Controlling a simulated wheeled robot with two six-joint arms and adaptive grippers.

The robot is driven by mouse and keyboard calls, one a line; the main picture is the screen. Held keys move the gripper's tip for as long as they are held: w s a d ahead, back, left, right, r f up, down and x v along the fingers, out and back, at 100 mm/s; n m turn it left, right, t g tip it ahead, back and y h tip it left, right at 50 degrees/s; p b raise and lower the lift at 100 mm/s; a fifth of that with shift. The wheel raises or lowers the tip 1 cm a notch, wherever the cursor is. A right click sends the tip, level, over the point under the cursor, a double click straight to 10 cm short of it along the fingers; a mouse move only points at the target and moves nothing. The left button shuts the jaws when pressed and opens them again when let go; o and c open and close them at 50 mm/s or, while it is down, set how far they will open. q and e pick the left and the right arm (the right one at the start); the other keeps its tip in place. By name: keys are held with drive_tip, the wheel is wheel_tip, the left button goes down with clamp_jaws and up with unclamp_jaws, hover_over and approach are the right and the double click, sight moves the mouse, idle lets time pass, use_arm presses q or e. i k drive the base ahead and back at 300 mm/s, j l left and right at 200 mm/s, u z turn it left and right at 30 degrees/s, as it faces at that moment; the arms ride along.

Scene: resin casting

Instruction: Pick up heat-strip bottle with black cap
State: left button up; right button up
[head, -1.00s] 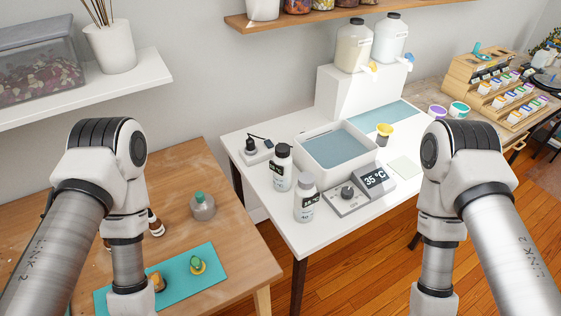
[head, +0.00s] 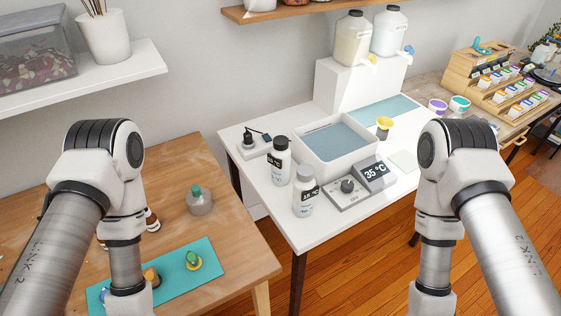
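A white bottle with a black cap and a dark strip label (head: 278,161) stands upright on the white table, at the left front corner of the water bath. A second white bottle with a grey-white cap and a similar strip (head: 304,193) stands in front of it, to the right. My two arms come in from the left and right edges and point down. Both grippers are below the bottom edge of the picture, so their fingers are hidden. Neither arm is near the bottles.
A water bath (head: 335,143) and a controller reading 35 °C (head: 375,173) stand beside the bottles. A small device with a cable (head: 252,146) is behind left.

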sight(279, 158)
drive_tip(key=k+j+z, duration=0.1)
drive_tip(key=z, duration=0.3)
drive_tip(key=k+j+z, duration=0.15)
drive_tip(key=z, duration=0.3)
drive_tip(key=k+z, duration=0.15)
drive_tip(key=z, duration=0.25)
